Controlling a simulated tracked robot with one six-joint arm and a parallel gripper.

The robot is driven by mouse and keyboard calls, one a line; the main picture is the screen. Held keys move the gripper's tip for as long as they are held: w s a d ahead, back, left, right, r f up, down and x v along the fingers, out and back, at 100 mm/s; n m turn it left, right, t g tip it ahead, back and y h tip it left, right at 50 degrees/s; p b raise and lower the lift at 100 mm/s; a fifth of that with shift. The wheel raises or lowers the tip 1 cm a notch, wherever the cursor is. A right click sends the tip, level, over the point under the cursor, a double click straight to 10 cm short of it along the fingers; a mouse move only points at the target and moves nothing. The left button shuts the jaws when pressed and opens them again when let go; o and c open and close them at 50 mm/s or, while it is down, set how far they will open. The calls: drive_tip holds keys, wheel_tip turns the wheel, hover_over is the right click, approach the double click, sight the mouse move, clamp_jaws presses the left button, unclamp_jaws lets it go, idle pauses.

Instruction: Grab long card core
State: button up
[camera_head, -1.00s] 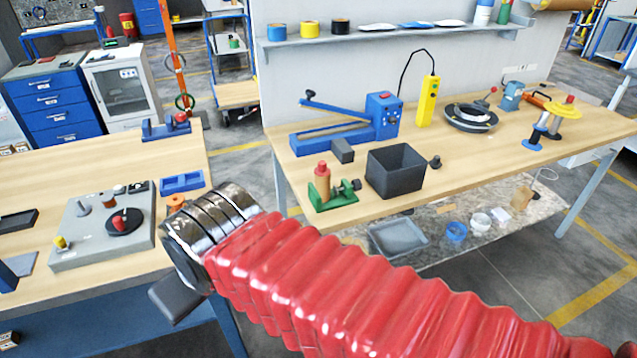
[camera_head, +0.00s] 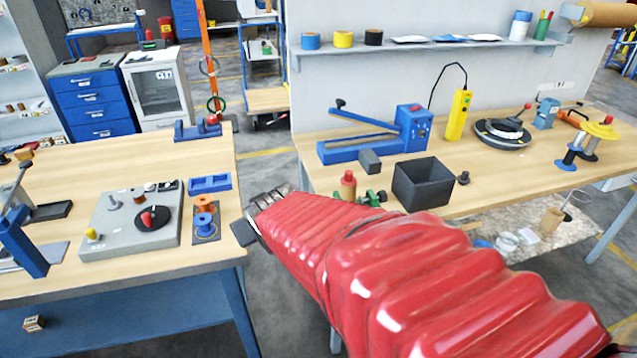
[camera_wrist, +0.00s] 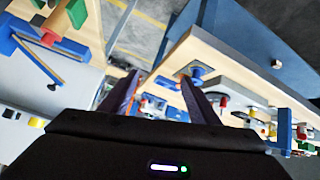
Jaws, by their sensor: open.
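A tan tube with a red top (camera_head: 348,185) stands upright in the green stand at the front edge of the right bench; I cannot tell for sure that it is the long card core. A short brown tube (camera_head: 551,222) stands on the low shelf under that bench. My gripper (camera_wrist: 157,97) has its two dark fingers apart in the wrist view, with nothing held between them. In the head view my red-sleeved arm hides most of the gripper, which is near the left bench's right edge. My arm also covers part of the green stand.
The right bench holds a dark open bin (camera_head: 424,184) and a blue sealer (camera_head: 413,128). A floor gap separates the benches.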

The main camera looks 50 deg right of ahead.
drive_tip(key=s+d+f+t+h, duration=0.1)
drive_tip(key=d+f, duration=0.2)
drive_tip(key=d, duration=0.4)
drive_tip(key=s+d+f+m+t+h, duration=0.1)
drive_tip(key=s+d+f+t, duration=0.1)
drive_tip(key=d, duration=0.5)
drive_tip(key=s+d+f+m+t+h, duration=0.1)
drive_tip(key=d+f, duration=0.3)
drive_tip(key=d, duration=0.3)
drive_tip(key=shift+s+d+f+t, duration=0.1)
drive_tip(key=shift+s+d+t, duration=0.05)
drive_tip(key=shift+d+t, duration=0.2)
drive_tip(key=s+d+m+t+h, duration=0.1)
drive_tip(key=s+d+t, duration=0.1)
drive_tip(key=s, duration=0.4)
drive_tip(key=shift+s+d+f+m+h, duration=0.2)
drive_tip(key=shift+s+f+m+h, duration=0.05)
drive_tip(key=shift+f+m+h, duration=0.15)
drive_tip(key=shift+t, duration=0.25)
